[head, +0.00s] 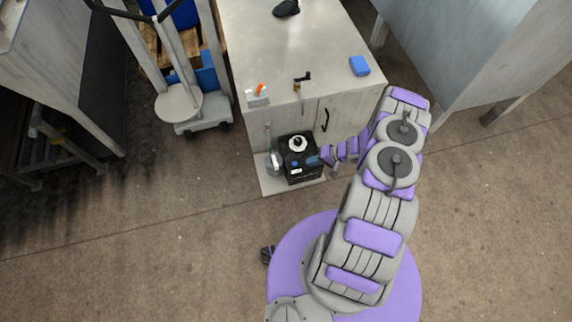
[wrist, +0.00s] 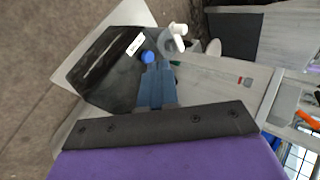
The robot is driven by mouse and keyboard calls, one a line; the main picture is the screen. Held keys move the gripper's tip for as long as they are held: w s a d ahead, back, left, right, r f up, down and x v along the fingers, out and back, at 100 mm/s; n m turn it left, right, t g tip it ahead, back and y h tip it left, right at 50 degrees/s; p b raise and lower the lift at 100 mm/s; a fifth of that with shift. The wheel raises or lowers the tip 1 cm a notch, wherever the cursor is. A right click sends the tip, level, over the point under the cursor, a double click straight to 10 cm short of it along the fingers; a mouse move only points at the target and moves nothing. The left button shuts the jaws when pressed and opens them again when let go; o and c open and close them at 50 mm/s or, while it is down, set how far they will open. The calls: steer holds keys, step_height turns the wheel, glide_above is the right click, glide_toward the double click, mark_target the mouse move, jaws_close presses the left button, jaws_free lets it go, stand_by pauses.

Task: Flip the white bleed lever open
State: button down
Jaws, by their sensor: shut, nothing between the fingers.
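A black box-shaped unit (head: 302,172) stands on a low ledge at the foot of the cabinet. A white fitting (head: 298,143) sits on its top; in the wrist view it shows as a white lever-like part (wrist: 178,31) with a rounded end. I cannot tell whether this lever is open or closed. A blue round knob (wrist: 148,57) shows on the box near a white label. My gripper (head: 321,156) is at the right side of the box. In the wrist view its blue-grey fingers (wrist: 158,68) are together and empty, close to the knob; contact cannot be told.
A grey rounded part (head: 273,163) stands left of the box. The cabinet top (head: 290,45) above holds a blue block (head: 360,65), an orange-handled item (head: 259,92) and a small brass-and-black fitting (head: 300,82). A trolley (head: 182,103) stands to the left. Open floor lies in front.

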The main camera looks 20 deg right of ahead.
steer(key=shift+f, duration=0.1)
steer(key=b, duration=0.2)
glide_toward(275, 161)
steer(key=s+f, duration=0.1)
steer(key=f, duration=0.1)
steer(key=s+f, duration=0.1)
steer(key=s, duration=0.1)
steer(key=shift+s+d+f, duration=0.1)
steer(key=shift+d+f, duration=0.15)
steer(key=shift+f, duration=0.15)
steer(key=shift+w+a, duration=0.25)
steer(key=shift+a, duration=0.3)
steer(key=shift+w+a, duration=0.25)
steer(key=shift+a, duration=0.3)
steer(key=shift+w+a, duration=0.3)
steer(key=shift+a, duration=0.5)
steer(key=shift+s+d, duration=0.1)
steer(key=shift+d, duration=0.05)
